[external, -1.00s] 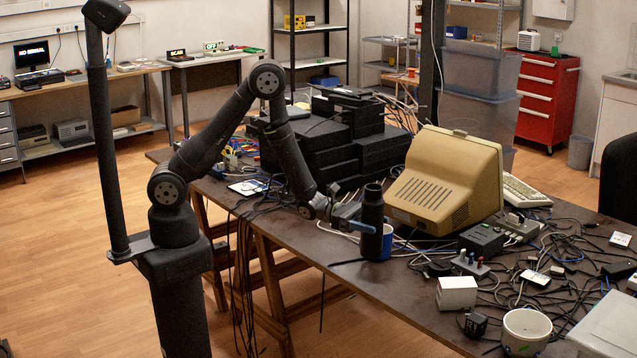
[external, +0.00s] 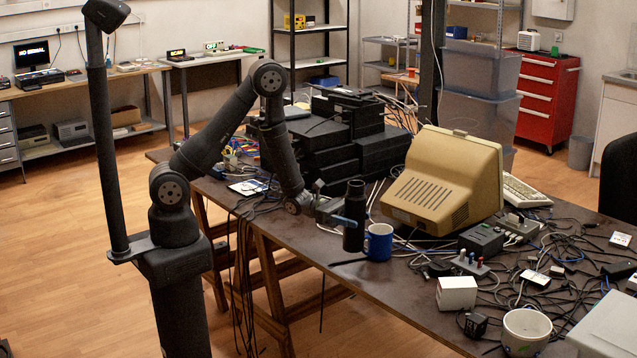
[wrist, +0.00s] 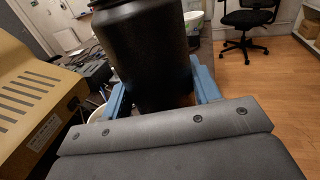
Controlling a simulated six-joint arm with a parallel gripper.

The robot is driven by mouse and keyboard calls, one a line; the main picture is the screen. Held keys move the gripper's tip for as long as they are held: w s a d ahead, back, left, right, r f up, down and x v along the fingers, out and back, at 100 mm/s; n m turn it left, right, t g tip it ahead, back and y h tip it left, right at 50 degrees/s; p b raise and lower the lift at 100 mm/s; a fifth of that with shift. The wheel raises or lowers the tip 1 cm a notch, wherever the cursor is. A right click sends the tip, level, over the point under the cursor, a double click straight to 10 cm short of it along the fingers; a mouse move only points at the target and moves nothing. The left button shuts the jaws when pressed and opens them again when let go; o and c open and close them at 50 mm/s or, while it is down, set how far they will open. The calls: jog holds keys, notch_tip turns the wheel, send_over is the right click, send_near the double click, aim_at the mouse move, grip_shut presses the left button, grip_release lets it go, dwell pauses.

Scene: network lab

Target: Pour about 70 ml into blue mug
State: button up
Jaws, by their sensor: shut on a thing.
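A black bottle (external: 354,216) stands upright, held by my gripper (external: 345,221), whose blue fingers are shut around its side. In the wrist view the bottle (wrist: 147,55) fills the space between the blue fingers (wrist: 163,92). The blue mug (external: 378,242) stands upright on the table just right of the bottle, its handle toward the bottle. The inside of the mug cannot be made out. Whether the bottle's base touches the table is hard to tell. No liquid stream is visible.
A beige monitor (external: 447,183) stands behind the mug. A white box (external: 456,293), a white mug (external: 526,331) and tangled cables (external: 540,270) lie to the right. Stacked black devices (external: 345,145) are at the back. The table's front edge is close to the bottle.

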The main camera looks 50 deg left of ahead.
aim_at(353, 230)
jog(key=shift+n+y, duration=0.3)
jog(key=shift+n, duration=0.6)
notch_tip(353, 230, down, 5)
jog(key=shift+f, duration=0.1)
jog(key=n+g, duration=0.1)
jog(key=n, duration=0.2)
jog(key=shift+y, duration=0.3)
jog(key=shift+w+r+n, duration=0.25)
jog(key=shift+r+n, duration=0.35)
jog(key=shift+n, duration=0.3)
jog(key=shift+s+f+n+g+y, duration=0.35)
jog(key=shift+f+n+g, duration=0.2)
jog(key=shift+n, duration=0.25)
jog(key=shift+s+f+n, duration=0.2)
jog(key=shift+f+n, duration=0.05)
jog(key=shift+f, duration=0.2)
jog(key=shift+s+f+n, duration=0.15)
jog(key=shift+f+n, duration=0.1)
jog(key=shift+f, duration=0.2)
jog(key=shift+s+r+n+g, duration=0.25)
jog(key=shift+r+n+g, duration=0.1)
jog(key=shift+r+n, duration=0.3)
jog(key=shift+s+n+g, duration=0.15)
jog(key=shift+n+g, duration=0.15)
jog(key=shift+n, duration=0.45)
jog(key=shift+w+r+n, duration=0.25)
jog(key=shift+r+n, duration=0.05)
jog(key=shift+r, duration=0.15)
